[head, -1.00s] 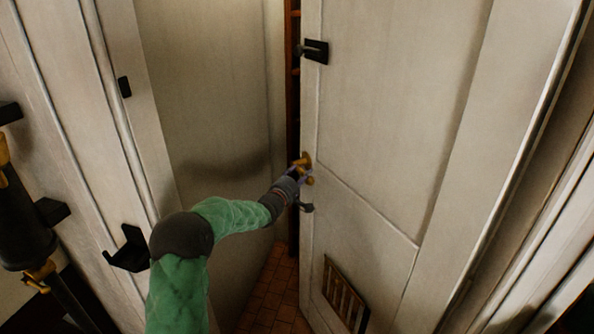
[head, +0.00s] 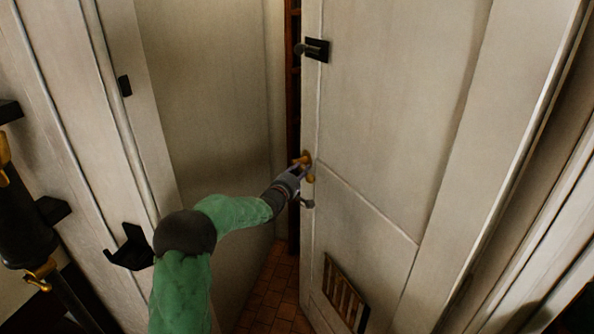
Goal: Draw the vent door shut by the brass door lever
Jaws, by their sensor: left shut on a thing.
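The vent door (head: 395,130) is a cream panelled door standing ajar on the right, with a slatted vent (head: 345,294) low on it. The brass door lever (head: 305,159) sits at the door's free left edge, partly hidden by my gripper. My left gripper (head: 302,171) reaches in from the lower left on its green-sleeved arm and is shut on the lever. My right gripper is not in view.
A dark latch (head: 317,49) is on the door above the lever. The gap beside the door shows a tiled floor (head: 270,290). Black brackets (head: 130,248) stick out of the left wall, and a black and brass fitting (head: 25,220) stands at far left.

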